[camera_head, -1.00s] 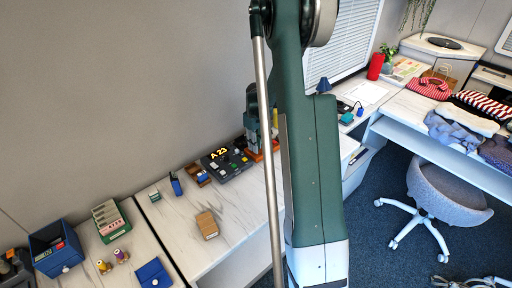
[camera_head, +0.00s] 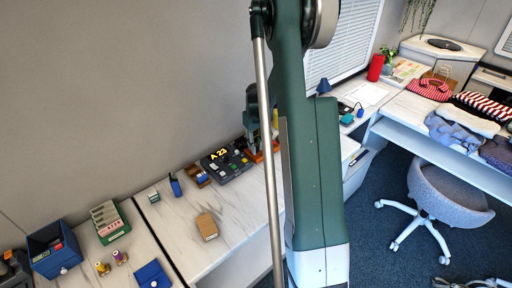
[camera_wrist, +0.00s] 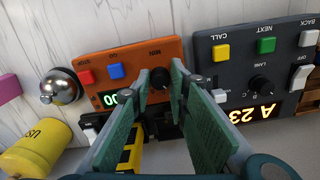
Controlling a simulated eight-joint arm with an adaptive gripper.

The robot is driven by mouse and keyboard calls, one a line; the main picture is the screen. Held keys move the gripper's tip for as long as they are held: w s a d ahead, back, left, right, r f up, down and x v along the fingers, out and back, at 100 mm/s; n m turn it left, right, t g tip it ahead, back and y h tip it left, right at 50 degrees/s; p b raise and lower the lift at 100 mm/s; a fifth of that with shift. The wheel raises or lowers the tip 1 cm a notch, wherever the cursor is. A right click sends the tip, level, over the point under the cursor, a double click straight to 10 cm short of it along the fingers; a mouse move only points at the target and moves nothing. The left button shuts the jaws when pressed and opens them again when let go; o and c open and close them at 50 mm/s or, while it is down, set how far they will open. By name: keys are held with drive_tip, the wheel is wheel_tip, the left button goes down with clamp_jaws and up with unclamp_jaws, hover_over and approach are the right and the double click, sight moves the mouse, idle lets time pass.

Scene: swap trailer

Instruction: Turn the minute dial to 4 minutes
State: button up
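The orange timer box (camera_wrist: 185,50) is upside down in the wrist view. It has a black round dial (camera_wrist: 159,78) marked MIN, a red STOP button (camera_wrist: 86,77) and a blue GO button (camera_wrist: 117,71). Its green display (camera_wrist: 107,99) is partly hidden by a finger; a "00" shows. My gripper (camera_wrist: 160,75) is open, its green-padded fingers on either side of the dial, with small gaps seeming to show. In the head view my arm mostly hides the orange timer box (camera_head: 262,155).
A dark grey call panel (camera_wrist: 235,75) with buttons, a LANE dial and an "A 23" display stands beside the timer. A silver bell (camera_wrist: 60,86) and a yellow USB item (camera_wrist: 37,145) are on the other side. A cardboard box (camera_head: 207,227) lies on the counter.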

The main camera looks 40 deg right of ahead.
drive_tip(key=o, duration=0.3)
drive_tip(key=shift+r, duration=0.1)
drive_tip(key=shift+r, duration=5.9)
drive_tip(key=shift+a, duration=0.1)
